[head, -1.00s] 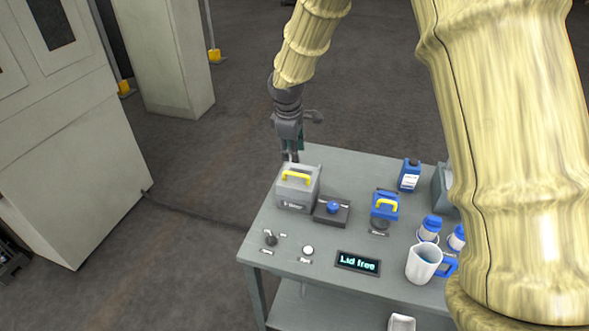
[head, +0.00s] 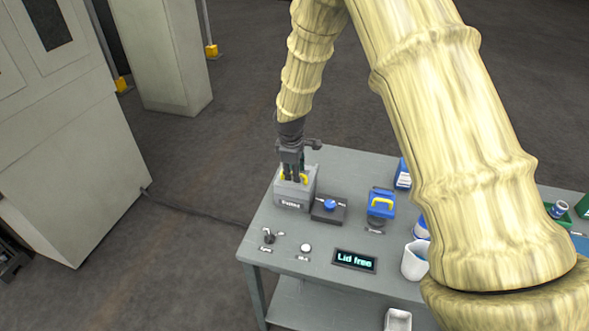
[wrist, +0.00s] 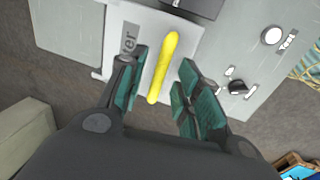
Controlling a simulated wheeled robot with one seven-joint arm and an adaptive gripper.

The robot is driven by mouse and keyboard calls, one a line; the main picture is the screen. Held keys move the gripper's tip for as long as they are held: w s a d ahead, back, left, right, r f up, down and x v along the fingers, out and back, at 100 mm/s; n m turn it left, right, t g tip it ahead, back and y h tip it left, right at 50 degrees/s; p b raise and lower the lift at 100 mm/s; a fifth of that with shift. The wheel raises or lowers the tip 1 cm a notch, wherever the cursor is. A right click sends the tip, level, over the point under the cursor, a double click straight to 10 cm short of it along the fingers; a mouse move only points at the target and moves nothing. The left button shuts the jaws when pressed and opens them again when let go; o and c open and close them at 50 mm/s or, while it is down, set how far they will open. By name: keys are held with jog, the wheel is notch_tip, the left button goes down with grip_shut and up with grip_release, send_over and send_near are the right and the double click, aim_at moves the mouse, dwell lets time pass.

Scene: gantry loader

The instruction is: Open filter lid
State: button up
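The filter unit is a grey box (head: 293,200) at the back left of the table, with a yellow handle (head: 305,179) on its lid. The lid looks closed. My gripper (head: 291,178) points down over the lid. In the wrist view, the yellow handle (wrist: 163,68) lies between the teal pads of my open gripper (wrist: 160,78), with gaps on both sides. The handle runs slanted between the fingers. In the head view, my fingers hide part of the handle and lid. A display (head: 354,260) reads "Lid free".
A dark block with a blue knob (head: 329,205) stands just right of the filter. A small lever (head: 268,236) and white button (head: 306,248) are in front. A jug (head: 414,262) is partly hidden by my arm.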

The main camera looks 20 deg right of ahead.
grip_shut()
dwell(0.5)
